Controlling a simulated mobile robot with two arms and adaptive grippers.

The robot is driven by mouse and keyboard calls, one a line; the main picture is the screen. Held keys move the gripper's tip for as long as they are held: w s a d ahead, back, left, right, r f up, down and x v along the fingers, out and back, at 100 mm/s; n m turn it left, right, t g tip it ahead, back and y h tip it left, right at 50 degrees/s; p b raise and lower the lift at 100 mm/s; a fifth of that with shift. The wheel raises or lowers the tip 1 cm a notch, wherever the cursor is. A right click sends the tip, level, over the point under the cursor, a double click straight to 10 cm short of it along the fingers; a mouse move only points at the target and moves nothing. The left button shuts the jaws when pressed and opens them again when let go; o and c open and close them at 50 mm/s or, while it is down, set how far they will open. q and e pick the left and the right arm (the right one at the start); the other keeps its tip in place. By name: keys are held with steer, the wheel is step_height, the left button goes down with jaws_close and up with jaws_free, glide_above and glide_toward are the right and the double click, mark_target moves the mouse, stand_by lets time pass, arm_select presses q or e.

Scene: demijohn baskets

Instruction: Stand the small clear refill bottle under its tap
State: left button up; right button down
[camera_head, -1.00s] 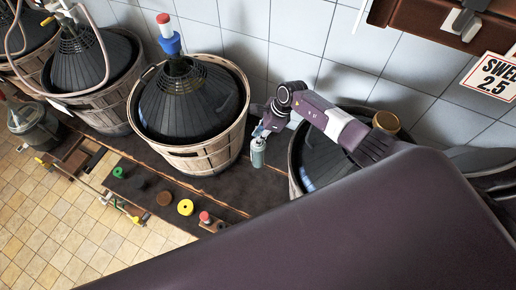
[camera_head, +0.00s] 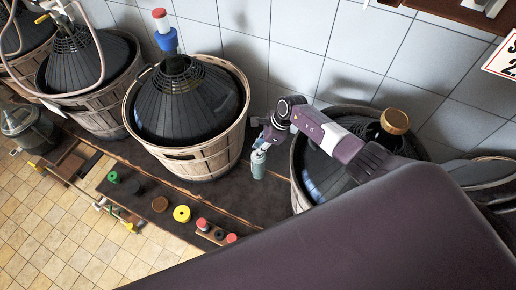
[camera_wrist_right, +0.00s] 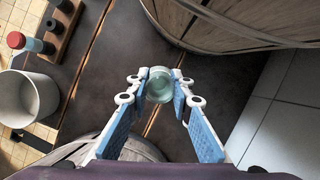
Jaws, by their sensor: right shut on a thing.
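The small clear refill bottle (camera_head: 258,164) is greenish and upright, between the middle basket and the right basket, over the dark bench. My right gripper (camera_head: 264,145) is shut on its upper part. In the right wrist view the bottle (camera_wrist_right: 159,88) sits between the blue-padded fingers of the right gripper (camera_wrist_right: 160,80), seen from above. I cannot tell whether its base touches the bench. A yellow-ended tap-like fitting (camera_head: 130,226) shows at the lower left. I cannot tell which tap belongs to this bottle. My left gripper is not in view.
The middle basket (camera_head: 192,158) holds a dark demijohn with a blue and red stopper. The right basket (camera_head: 302,185) stands close to my arm. Coloured caps lie along the bench front. A white cup (camera_wrist_right: 28,97) shows in the wrist view. Bare dark bench (camera_head: 225,197) lies around the bottle.

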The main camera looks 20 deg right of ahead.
steer(key=c, duration=1.7)
jaws_free()
steer(key=shift+f, duration=0.1)
